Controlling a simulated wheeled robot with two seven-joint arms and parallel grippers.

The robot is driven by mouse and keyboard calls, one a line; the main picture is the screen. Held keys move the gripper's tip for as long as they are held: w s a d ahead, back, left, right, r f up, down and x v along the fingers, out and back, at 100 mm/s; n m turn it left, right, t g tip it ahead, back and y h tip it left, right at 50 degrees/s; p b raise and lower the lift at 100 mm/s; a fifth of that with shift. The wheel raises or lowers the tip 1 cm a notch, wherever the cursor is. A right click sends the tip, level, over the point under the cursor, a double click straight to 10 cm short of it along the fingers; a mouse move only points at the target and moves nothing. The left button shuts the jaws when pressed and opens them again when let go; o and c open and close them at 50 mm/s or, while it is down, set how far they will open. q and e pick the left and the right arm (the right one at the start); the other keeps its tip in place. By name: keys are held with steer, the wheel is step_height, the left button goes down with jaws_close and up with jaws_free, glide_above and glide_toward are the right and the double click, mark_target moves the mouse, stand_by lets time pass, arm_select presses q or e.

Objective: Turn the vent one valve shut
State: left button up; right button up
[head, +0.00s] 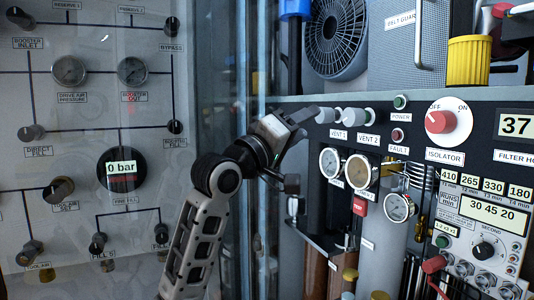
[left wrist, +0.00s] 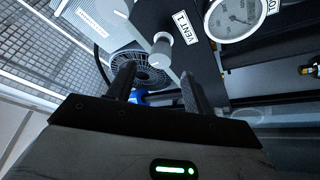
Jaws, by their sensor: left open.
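The vent one valve (head: 325,115) is a small pale grey knob on the dark panel's left edge, above its VENT 1 label (head: 338,134). In the left wrist view, the vent one valve (left wrist: 162,46) stands out from the panel beside the label. My left gripper (head: 299,124) is open and empty, just left of the knob. In the left wrist view, the fingers of my left gripper (left wrist: 158,84) are spread apart, and the knob lies beyond their tips, roughly between them. No contact shows. The knob's turn position cannot be told. My right gripper is not in view.
The vent two knob (head: 355,114) is close on the right. Round gauges (head: 330,162) sit below the valves. A black fan (head: 335,38) is above. A clear-fronted panel with a 0 bar display (head: 121,168) stands at the left.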

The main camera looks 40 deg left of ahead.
arm_select(q)
steer(key=b+v, duration=0.3)
steer(key=v, duration=0.8)
steer(key=shift+s+f, duration=0.2)
steer(key=shift+w, duration=0.1)
steer(key=w+d+f+m+g, duration=0.1)
steer(key=w+d+f+g, duration=0.15)
steer(key=f, duration=0.85)
steer(key=w+d+f+m+g, duration=0.1)
steer(key=d+f+m+g, duration=0.15)
steer(key=f, duration=0.85)
steer(key=w+d+f+m+g, duration=0.1)
steer(key=w+d+f, duration=0.15)
steer(key=f, duration=0.85)
steer(key=s+d+f+m+g, duration=0.2)
steer(key=s+d+f+m, duration=0.1)
steer(key=s+d+f, duration=0.4)
steer(key=s+d+f+m+g+h, duration=0.1)
steer(key=s+d+f+m+g, duration=0.1)
steer(key=s+d+f, duration=0.6)
step_height(320, 180, down, 6)
steer(key=shift+s+d+r+m+g, duration=0.15)
steer(key=shift+s+d+m+g, duration=0.05)
steer(key=shift+s+m+g, duration=0.25)
